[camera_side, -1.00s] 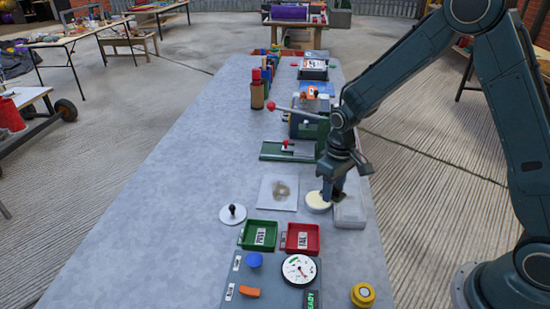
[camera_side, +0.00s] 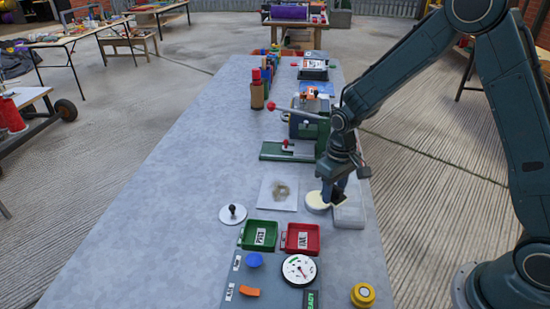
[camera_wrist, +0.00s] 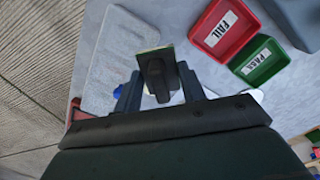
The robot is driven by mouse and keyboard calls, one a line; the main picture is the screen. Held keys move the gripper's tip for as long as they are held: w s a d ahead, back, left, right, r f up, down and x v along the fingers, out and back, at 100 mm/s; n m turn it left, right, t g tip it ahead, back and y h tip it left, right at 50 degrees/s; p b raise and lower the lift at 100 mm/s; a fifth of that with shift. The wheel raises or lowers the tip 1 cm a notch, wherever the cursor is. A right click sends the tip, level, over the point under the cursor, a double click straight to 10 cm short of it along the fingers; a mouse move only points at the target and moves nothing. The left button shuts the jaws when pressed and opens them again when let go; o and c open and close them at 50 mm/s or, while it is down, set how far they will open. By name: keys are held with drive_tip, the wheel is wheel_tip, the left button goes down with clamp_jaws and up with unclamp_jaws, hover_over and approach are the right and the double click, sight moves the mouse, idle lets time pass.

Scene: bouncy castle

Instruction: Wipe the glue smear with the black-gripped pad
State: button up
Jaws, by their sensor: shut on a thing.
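The black-gripped pad (camera_wrist: 155,65) is between my gripper's fingers in the wrist view, with a black grip and a pale yellowish edge. My gripper (camera_side: 335,192) is shut on its grip, at the right side of the bench, over the edge between a round cream dish (camera_side: 315,202) and a pale grey tray (camera_side: 348,214). I cannot tell whether the pad touches either. The glue smear (camera_side: 283,190) is a brownish-green patch on a white square plate (camera_side: 268,203), left of my gripper. The gripper's fingers (camera_wrist: 158,92) partly hide the pad in the wrist view.
Green PASS (camera_side: 259,248) and red FAIL (camera_side: 288,249) trays lie in front. A white disc with a black knob (camera_side: 232,213) is left of them. The bench's left side is clear.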

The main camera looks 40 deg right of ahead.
drive_tip(key=w+a, duration=0.3)
drive_tip(key=w, duration=0.4)
drive_tip(key=w+a, duration=0.4)
drive_tip(key=w, duration=0.3)
drive_tip(key=shift+f, duration=0.15)
